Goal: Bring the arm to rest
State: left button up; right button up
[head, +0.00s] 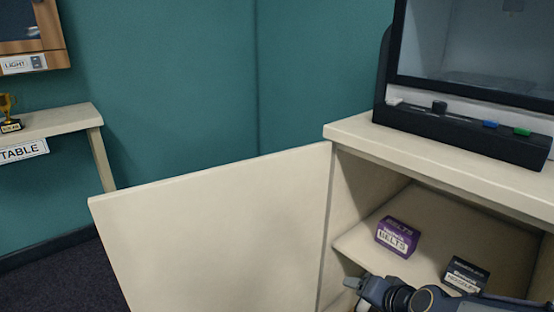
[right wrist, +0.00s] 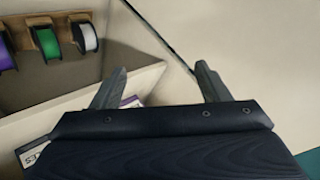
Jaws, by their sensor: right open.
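My right gripper (head: 368,292) is at the bottom of the head view, in front of the open cabinet (head: 345,215), with its arm coming in from the lower right. In the right wrist view the gripper (right wrist: 160,74) has its two fingers spread apart with nothing between them. The cabinet door (head: 220,235) stands swung open to the left. My left gripper is not in view.
A purple belts box (head: 397,236) and a dark box (head: 466,274) sit on the cabinet shelf. A dark-framed machine (head: 470,130) stands on top. Spools, one green (right wrist: 47,43), show in the right wrist view. A table (head: 60,121) with a trophy (head: 8,112) is at left.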

jog(key=s+d+r+n+g, duration=0.1)
jog(key=s+n+g, duration=0.1)
jog(key=s, duration=0.9)
jog(key=s+r+n+g, duration=0.1)
jog(key=s+r+n, duration=0.1)
jog(key=s, duration=0.9)
notch_tip(320, 180, up, 37)
jog(key=p, duration=3.7)
jog(key=shift+g+y, duration=0.3)
